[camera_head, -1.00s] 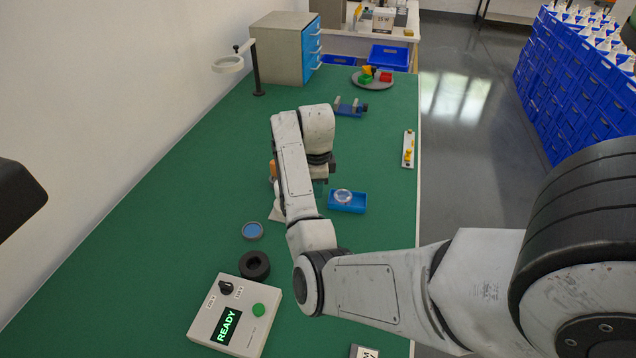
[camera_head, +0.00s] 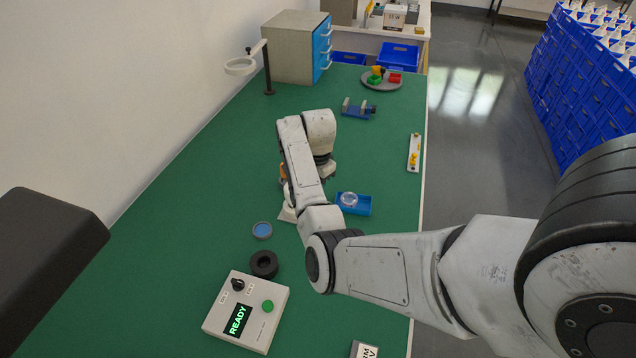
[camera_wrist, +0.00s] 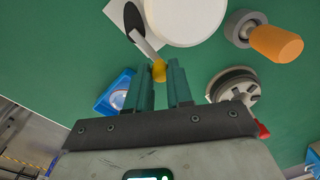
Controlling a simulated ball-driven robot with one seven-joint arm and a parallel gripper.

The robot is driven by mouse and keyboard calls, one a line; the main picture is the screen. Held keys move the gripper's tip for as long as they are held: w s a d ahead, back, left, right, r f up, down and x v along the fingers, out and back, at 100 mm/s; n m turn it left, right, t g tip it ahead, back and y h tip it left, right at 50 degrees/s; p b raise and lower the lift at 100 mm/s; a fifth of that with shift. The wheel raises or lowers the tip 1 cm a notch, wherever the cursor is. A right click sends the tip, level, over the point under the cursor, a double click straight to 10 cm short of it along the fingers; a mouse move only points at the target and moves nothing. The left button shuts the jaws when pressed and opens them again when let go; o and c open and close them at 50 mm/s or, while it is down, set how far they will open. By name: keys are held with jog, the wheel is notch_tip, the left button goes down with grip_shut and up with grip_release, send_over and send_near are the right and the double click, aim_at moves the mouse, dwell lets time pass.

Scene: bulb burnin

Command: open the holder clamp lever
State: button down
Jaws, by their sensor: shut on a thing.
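The holder (camera_wrist: 185,15) shows at the top of the wrist view as a round white body on a pale base. Its clamp lever (camera_wrist: 145,44) is a thin grey arm running from a black oval pivot to a yellow knob (camera_wrist: 159,70). My gripper (camera_wrist: 161,80) has its two teal fingers on either side of this knob and is shut on it. In the head view my arm covers most of the holder; a piece of its pale base (camera_head: 287,214) shows left of the wrist. My fingertips are hidden there.
A blue tray with a clear lens (camera_head: 350,199) stands right of my wrist. An orange-ended part (camera_wrist: 275,42) and a white-and-black round part (camera_wrist: 234,88) lie close to my fingers. A control box reading READY (camera_head: 245,312) and a black ring (camera_head: 264,264) stand nearer.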

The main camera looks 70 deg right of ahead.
jog(key=shift+w+n, duration=0.15)
jog(key=shift+n, duration=0.15)
jog(key=c, duration=1)
grip_release()
jog(key=r, duration=0.7)
jog(key=r+b, duration=0.1)
jog(key=r, duration=0.2)
jog(key=shift+s+a+r, duration=0.1)
jog(key=shift+s+r, duration=0.2)
jog(key=shift+r, duration=0.1)
